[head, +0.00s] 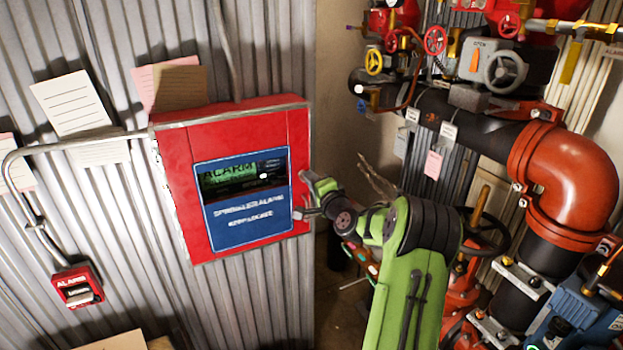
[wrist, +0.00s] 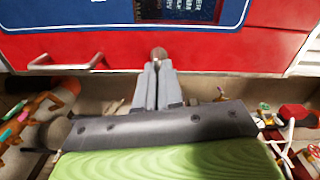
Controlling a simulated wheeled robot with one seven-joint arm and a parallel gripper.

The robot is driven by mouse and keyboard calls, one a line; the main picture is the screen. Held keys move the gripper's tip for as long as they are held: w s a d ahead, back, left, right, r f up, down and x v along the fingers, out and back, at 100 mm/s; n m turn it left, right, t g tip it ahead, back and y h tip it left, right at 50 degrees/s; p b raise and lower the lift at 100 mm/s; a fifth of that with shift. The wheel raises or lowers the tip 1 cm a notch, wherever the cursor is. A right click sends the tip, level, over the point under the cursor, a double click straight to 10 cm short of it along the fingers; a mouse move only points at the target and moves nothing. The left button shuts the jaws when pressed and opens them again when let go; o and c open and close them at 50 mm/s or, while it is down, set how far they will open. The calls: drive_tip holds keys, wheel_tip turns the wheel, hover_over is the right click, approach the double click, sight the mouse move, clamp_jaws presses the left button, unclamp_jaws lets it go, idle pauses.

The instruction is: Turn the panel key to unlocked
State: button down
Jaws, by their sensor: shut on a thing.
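The red alarm panel (head: 180,170) hangs on the corrugated wall, with a blue face plate (head: 245,230) and a lit green screen (head: 240,172) reading ALARM. My gripper (head: 300,207) reaches in from the right to the panel's lower right side. In the wrist view my gripper (wrist: 158,66) has its two grey fingers together on a small brownish rounded piece, which looks like the panel key (wrist: 159,53), against the red panel (wrist: 225,50). The fingers hide most of the key, so I cannot tell its turn position. In the head view the key is not clear.
A red alarm box (head: 77,286) is at the lower left, below a grey conduit (head: 22,170). Papers (head: 72,103) hang on the wall. Red and black pipework (head: 565,175) with valve wheels (head: 505,70) crowds the right, close to my arm.

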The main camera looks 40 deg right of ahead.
drive_tip(key=shift+m+p, duration=0.4)
drive_tip(key=shift+m, duration=0.7)
drive_tip(key=c, duration=1.3)
unclamp_jaws()
drive_tip(key=b+v, duration=0.4)
drive_tip(key=v, duration=1.1)
drive_tip(key=shift+s+a, duration=0.15)
drive_tip(key=shift+s, duration=0.25)
